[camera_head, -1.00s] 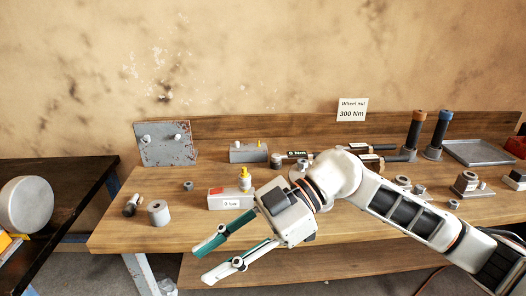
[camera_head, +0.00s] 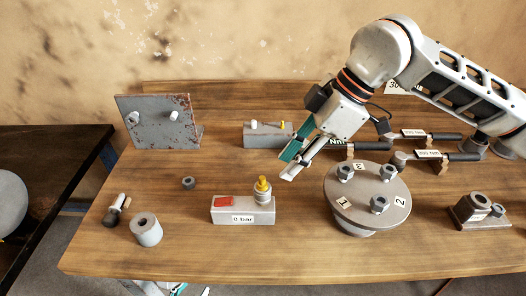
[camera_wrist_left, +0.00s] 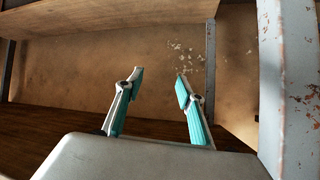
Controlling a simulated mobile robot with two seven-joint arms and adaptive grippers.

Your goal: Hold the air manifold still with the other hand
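The grey block labelled "0 bar" (camera_head: 243,211), with a red patch and a yellow-topped fitting, looks like the air manifold. It sits on the bench, untouched. A second grey block (camera_head: 262,138) with white and yellow fittings stands behind it. My right gripper (camera_head: 287,168) is above the bench, up and right of the "0 bar" block, empty with its tips apart. My left gripper shows only fingertips at the head view's bottom edge (camera_head: 192,290), below the bench front. In the left wrist view my left gripper (camera_wrist_left: 160,78) is open and empty.
A round plate (camera_head: 367,200) with numbered nuts stands right of the block. Torque wrenches (camera_head: 430,135) lie behind it. A rusty upright plate (camera_head: 160,125), a grey cylinder (camera_head: 146,230) and a small nut (camera_head: 188,183) are at left. A bench leg (camera_wrist_left: 288,90) is beside my left gripper.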

